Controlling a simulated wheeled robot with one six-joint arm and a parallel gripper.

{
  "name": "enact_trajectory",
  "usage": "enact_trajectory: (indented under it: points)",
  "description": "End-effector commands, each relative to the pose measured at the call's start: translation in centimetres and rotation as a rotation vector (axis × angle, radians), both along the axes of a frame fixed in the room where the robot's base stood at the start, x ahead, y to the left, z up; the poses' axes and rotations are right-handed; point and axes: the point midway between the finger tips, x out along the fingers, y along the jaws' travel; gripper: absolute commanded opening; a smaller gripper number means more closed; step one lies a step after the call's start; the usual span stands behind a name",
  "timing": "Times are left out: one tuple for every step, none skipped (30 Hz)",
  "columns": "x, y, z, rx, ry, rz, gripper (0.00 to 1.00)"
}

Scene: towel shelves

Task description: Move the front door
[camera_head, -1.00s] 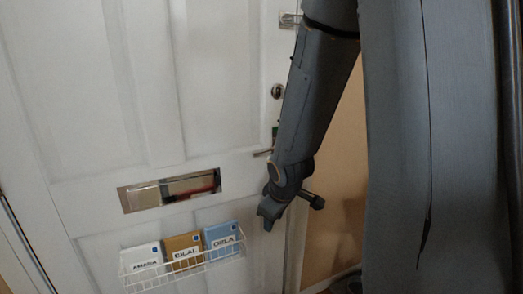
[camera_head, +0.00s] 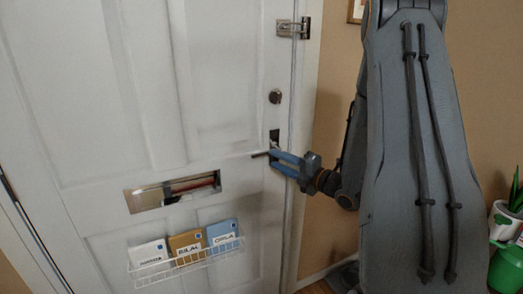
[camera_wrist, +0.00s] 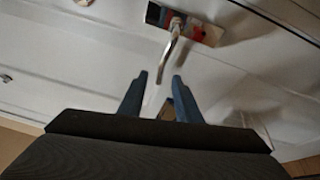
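The white panelled front door (camera_head: 150,90) fills the left of the head view and looks flush with its frame. Its lever handle (camera_head: 262,155) is near the right edge, below a round lock. In the wrist view the metal lever (camera_wrist: 173,48) hangs from its plate, its tip between my fingertips in the picture. My gripper (camera_head: 279,160) is open at the handle, reaching in from the right; its two blue fingers also show in the wrist view (camera_wrist: 158,77). I cannot tell whether either finger touches the lever.
A metal latch (camera_head: 293,28) sits at the door's upper right edge. A letter slot (camera_head: 172,191) and a wire rack (camera_head: 190,262) with name-labelled packets are on the door. A tan wall and a potted plant (camera_head: 507,225) are at right.

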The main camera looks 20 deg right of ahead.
Motion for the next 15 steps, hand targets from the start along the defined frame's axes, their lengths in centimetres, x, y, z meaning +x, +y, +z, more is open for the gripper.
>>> enact_trajectory:
  points:
    - [0.4, 0.3, 0.1, -0.001, -0.002, 0.004, 0.31]
    - [0.7, 0.6, 0.1, -0.001, -0.003, 0.005, 0.31]
    - [1.2, 0.9, 0.1, -0.001, -0.001, 0.007, 0.31]
    - [1.6, 1.1, 0.1, -0.001, 0.0, 0.007, 0.31]
    - [2.0, 1.3, 0.1, -0.001, 0.0, 0.007, 0.31]
    - [2.6, 1.6, 0.2, -0.001, 0.0, 0.008, 0.31]
    - [3.1, 1.8, 0.2, -0.001, 0.0, 0.008, 0.31]
    - [3.5, 2.0, 0.2, -0.001, 0.0, 0.008, 0.31]
    - [4.1, 2.3, 0.2, 0.0, 0.0, 0.008, 0.31]
    - [4.5, 2.5, 0.2, 0.0, 0.0, 0.008, 0.31]
    - [4.8, 2.6, 0.2, 0.0, 0.0, 0.008, 0.31]
    - [5.3, 2.8, 0.2, 0.0, 0.0, 0.007, 0.31]
    - [5.6, 2.9, 0.2, 0.0, 0.001, 0.006, 0.31]
    - [5.9, 3.0, 0.2, 0.0, 0.001, 0.006, 0.31]
    - [6.2, 3.1, 0.1, 0.0, 0.001, 0.006, 0.31]
